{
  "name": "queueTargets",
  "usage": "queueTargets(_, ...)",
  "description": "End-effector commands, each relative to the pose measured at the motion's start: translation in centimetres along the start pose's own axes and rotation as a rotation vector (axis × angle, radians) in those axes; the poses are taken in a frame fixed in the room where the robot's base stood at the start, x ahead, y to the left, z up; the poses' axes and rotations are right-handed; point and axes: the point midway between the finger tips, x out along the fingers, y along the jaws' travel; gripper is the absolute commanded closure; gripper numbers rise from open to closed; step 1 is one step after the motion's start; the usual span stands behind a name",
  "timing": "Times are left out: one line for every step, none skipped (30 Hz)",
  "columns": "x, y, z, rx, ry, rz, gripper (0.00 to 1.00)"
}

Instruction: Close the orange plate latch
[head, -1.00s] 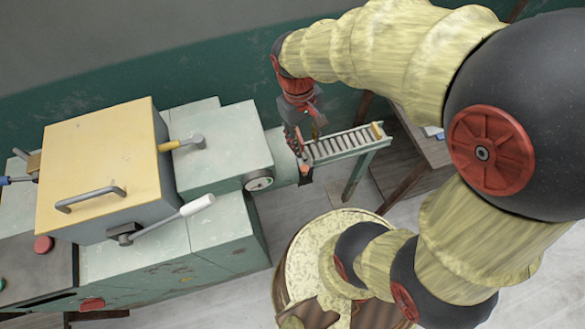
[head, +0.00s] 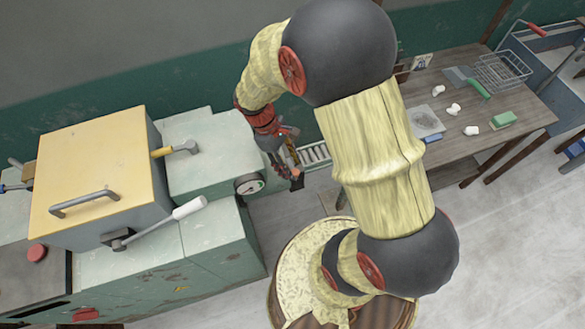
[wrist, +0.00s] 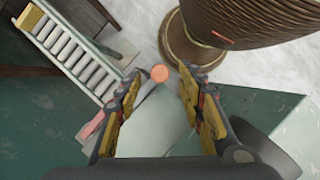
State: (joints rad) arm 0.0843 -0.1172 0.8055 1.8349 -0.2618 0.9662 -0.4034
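My gripper (wrist: 161,84) is open and empty, with its two fingers apart, in the wrist view. A round orange knob (wrist: 160,73), seemingly part of the orange plate latch, shows between the fingertips; I cannot tell whether they touch it. A pinkish-orange strip (wrist: 92,125), perhaps the latch plate, is partly hidden behind the left finger. In the head view my gripper (head: 288,160) is at the right end of the green machine, by the start of the roller track, and mostly covers the latch there. Whether the latch is open or shut is unclear.
The green machine (head: 225,245) has a yellow lid (head: 95,165), a white-handled lever (head: 188,209) and a gauge (head: 249,184). The roller track (wrist: 75,50) runs beside the gripper. A wooden table (head: 465,150) with small items is at right.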

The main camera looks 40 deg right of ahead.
Motion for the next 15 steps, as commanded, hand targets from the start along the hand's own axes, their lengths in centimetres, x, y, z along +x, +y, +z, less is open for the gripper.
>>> queueTargets(0.68, -0.04, 0.03, 0.0, -0.002, -0.001, 0.61)
queueTargets(0.92, -0.04, 0.04, 0.001, -0.002, -0.002, 0.61)
queueTargets(1.18, -0.03, 0.04, 0.001, -0.001, -0.001, 0.61)
queueTargets(1.32, -0.02, 0.03, 0.001, -0.001, -0.001, 0.61)
queueTargets(1.44, -0.01, 0.02, 0.001, 0.0, -0.001, 0.61)
queueTargets(1.55, 0.0, 0.02, 0.001, 0.0, 0.0, 0.61)
queueTargets(1.6, 0.0, 0.02, 0.001, 0.001, 0.0, 0.61)
queueTargets(1.63, 0.0, 0.02, 0.001, 0.001, 0.0, 0.61)
queueTargets(1.64, 0.0, 0.03, 0.001, 0.001, 0.0, 0.61)
queueTargets(1.63, 0.0, 0.03, 0.001, 0.001, 0.0, 0.61)
queueTargets(1.63, 0.0, 0.03, 0.001, 0.001, 0.0, 0.61)
queueTargets(1.62, 0.0, 0.03, 0.001, 0.0, 0.0, 0.61)
queueTargets(1.62, 0.0, 0.03, 0.001, 0.0, 0.0, 0.61)
queueTargets(1.61, 0.0, 0.03, 0.001, 0.0, 0.0, 0.61)
queueTargets(1.61, -0.01, 0.03, 0.001, 0.0, 0.0, 0.63)
